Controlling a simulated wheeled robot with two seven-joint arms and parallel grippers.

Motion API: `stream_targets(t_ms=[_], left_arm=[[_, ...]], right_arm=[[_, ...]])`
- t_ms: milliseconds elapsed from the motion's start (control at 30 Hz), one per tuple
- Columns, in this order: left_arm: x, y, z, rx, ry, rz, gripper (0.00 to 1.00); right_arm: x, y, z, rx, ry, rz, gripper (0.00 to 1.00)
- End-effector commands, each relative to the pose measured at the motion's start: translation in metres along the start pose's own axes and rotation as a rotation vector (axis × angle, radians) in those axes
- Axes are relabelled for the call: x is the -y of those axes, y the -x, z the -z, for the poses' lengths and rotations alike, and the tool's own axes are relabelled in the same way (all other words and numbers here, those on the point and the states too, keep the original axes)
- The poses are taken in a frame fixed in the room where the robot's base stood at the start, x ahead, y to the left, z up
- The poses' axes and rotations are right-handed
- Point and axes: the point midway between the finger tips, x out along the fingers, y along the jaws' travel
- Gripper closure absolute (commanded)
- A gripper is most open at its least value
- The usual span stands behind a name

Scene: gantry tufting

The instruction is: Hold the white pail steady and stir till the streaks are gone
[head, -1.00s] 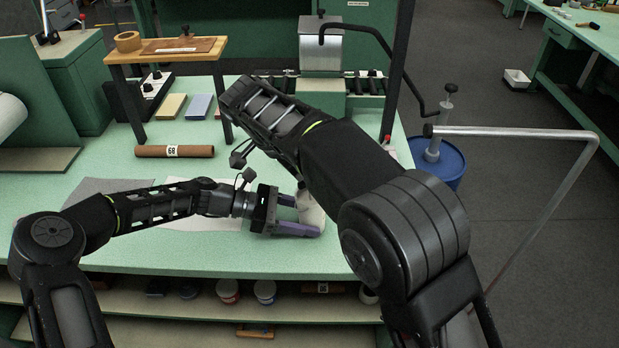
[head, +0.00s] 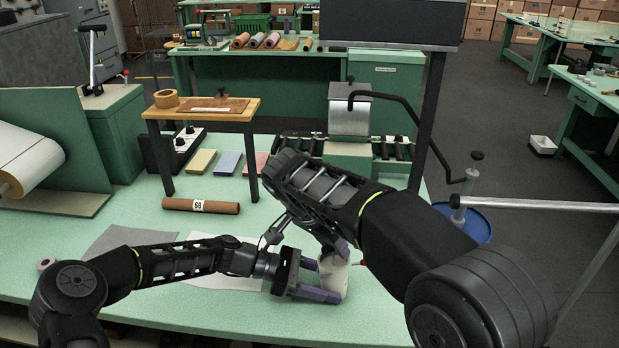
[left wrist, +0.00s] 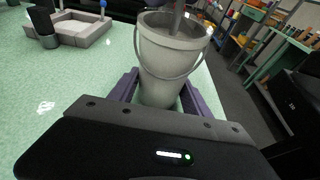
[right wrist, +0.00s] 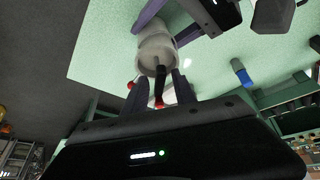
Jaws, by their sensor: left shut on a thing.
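The white pail (head: 333,279) stands upright near the table's front edge. My left gripper (head: 328,282) is shut on it from the left, one finger on each side. The left wrist view shows the pail (left wrist: 168,62) with its wire handle hanging across its front, and a grey stick (left wrist: 178,22) going into its mouth. My right gripper (right wrist: 159,84) is just above the pail, pointing down at it. A dark stick with a red end (right wrist: 159,92) stands between its fingers, with a gap visible on each side. The contents of the pail are hidden.
A brown roll (head: 201,206) and a small wooden stand (head: 205,110) are behind, at the left. A roller machine (head: 349,115) is at the back. A blue drum (head: 478,226) stands beyond the table's right edge.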

Motion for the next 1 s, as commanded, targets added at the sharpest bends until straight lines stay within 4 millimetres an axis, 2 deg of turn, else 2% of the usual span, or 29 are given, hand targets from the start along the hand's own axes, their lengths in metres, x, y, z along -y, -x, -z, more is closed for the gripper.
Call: stream_targets(t_ms=[300,900,1000], left_arm=[[0.0,0.0,-0.001,0.001,-0.001,0.001,0.67],[0.001,-0.001,-0.001,0.001,-0.001,0.003,0.66],[0.001,-0.001,-0.001,0.001,0.0,0.002,0.66]], right_arm=[[-0.002,0.0,0.001,0.001,0.484,0.244,0.67],[0.0,0.0,0.002,-0.001,1.135,0.567,0.67],[-0.009,0.024,0.008,-0.007,1.136,0.566,0.67]])
